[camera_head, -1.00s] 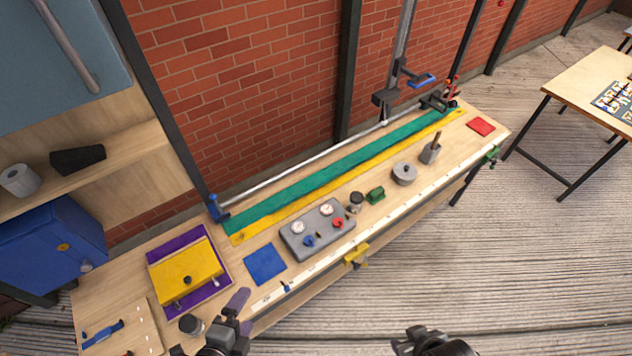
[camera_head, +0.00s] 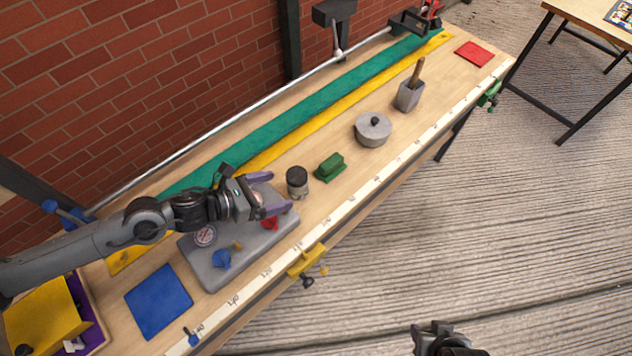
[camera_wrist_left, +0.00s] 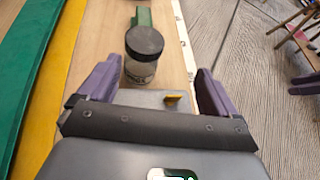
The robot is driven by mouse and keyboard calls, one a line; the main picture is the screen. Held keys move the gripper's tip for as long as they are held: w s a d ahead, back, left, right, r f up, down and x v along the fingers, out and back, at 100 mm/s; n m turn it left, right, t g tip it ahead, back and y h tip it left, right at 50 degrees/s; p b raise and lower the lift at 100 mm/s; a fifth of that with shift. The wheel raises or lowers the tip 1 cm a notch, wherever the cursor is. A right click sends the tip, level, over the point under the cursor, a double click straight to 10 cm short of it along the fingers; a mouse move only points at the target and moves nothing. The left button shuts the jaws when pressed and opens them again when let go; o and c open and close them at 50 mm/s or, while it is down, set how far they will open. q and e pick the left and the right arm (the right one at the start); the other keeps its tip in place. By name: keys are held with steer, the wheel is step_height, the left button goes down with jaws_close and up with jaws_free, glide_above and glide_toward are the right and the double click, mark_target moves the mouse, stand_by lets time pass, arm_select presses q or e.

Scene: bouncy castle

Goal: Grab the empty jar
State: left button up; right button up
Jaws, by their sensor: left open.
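A small clear jar with a black lid (camera_head: 297,181) stands upright on the workbench, just beyond the grey gauge panel (camera_head: 215,268). In the left wrist view the jar (camera_wrist_left: 142,62) stands ahead of the purple fingers, nearly centred between them, with a label low on its side that I cannot read in full. My left gripper (camera_head: 276,192) is open and empty over the far end of the gauge panel, pointing at the jar and apart from it. My right gripper (camera_head: 432,332) shows at the bottom edge, away from the bench; its jaw state is unclear.
A green block (camera_head: 330,167) stands just beyond the jar. A grey lidded pot (camera_head: 373,130) and a grey holder with a wooden handle (camera_head: 409,94) stand farther along. The panel carries gauges and knobs under my left arm. A yellow clamp (camera_head: 306,262) grips the front edge.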

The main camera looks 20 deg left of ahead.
mark_target(287, 180)
arm_select(q)
steer(key=shift+w+a+f+t+b, duration=0.25)
steer(key=shift+a+f+b, duration=0.25)
steer(key=shift+a+b, duration=0.3)
steer(key=shift+w+r, duration=0.1)
steer(key=shift+w, duration=0.05)
steer(key=x, duration=0.4)
steer(key=shift+w+r+b, duration=0.25)
steer(key=shift+w+b, duration=0.05)
steer(key=shift+b, duration=0.05)
steer(key=shift+w+d+f, duration=0.25)
steer(key=shift+w+d, duration=0.2)
steer(key=shift+b+x, duration=0.4)
steer(key=shift+x, duration=2.35)
steer(key=shift+a, duration=0.15)
arm_select(e)
steer(key=f, duration=0.2)
steer(key=s+f, duration=0.1)
steer(key=f, duration=0.1)
steer(key=shift+f, duration=0.35)
arm_select(q)
steer(key=shift+c, duration=0.3)
steer(key=c, duration=1)
arm_select(e)
steer(key=shift+d, duration=0.1)
